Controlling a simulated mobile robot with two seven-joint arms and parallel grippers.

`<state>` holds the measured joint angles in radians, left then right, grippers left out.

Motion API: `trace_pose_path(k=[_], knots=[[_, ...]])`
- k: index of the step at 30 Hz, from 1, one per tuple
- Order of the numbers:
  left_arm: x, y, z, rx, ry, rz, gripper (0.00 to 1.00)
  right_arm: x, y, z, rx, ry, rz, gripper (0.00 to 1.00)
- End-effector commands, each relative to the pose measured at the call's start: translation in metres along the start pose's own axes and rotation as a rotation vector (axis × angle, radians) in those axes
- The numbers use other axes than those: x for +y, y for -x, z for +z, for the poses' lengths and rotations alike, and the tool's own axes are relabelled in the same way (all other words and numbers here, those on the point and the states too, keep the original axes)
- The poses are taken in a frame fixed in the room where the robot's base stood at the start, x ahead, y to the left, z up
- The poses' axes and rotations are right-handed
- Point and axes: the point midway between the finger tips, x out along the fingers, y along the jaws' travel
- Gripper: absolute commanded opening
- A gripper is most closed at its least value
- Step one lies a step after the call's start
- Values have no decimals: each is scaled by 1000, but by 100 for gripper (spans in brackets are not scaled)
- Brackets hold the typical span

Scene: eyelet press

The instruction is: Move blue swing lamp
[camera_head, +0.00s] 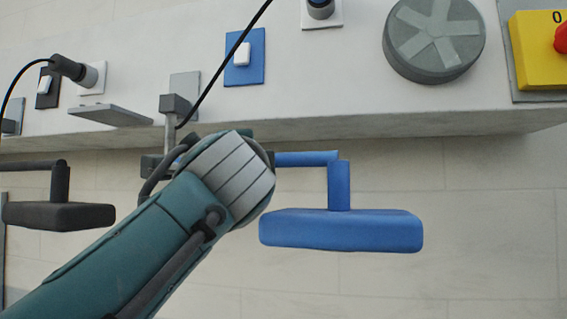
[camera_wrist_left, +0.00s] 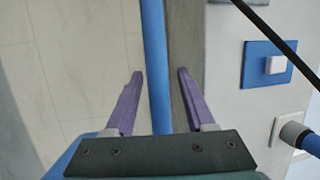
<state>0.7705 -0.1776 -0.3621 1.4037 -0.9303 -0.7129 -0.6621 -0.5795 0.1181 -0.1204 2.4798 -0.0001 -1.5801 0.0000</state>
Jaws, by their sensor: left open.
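The blue swing lamp (camera_head: 340,231) hangs below the light ledge in the head view, with a flat blue head, a short upright post and a thin horizontal arm (camera_head: 308,158). My left arm covers the left part of that thin arm and hides my left gripper in the head view. In the left wrist view, my left gripper (camera_wrist_left: 160,73) is open, with one purple finger on each side of a long blue bar (camera_wrist_left: 153,45) of the lamp. I cannot tell whether either finger touches it. My right gripper is not in view.
A black swing lamp (camera_head: 58,216) hangs at the left. The ledge (camera_head: 320,95) carries a blue switch plate (camera_head: 257,72), a grey round knob (camera_head: 434,38) and a yellow box with a red button (camera_head: 540,60). A black cable (camera_head: 225,62) crosses the ledge. Right of the blue lamp is bare wall.

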Motion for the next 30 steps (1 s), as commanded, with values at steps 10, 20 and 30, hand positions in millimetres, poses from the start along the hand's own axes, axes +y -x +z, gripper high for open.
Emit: trace_pose_path(k=[10, 20, 30], knots=[[5, 50, 1, 1, 4, 1, 55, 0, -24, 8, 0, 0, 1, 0], [2, 92, 0, 0, 1, 1, 55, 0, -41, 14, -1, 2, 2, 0], [0, 96, 1, -1, 0, 1, 55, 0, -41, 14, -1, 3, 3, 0]])
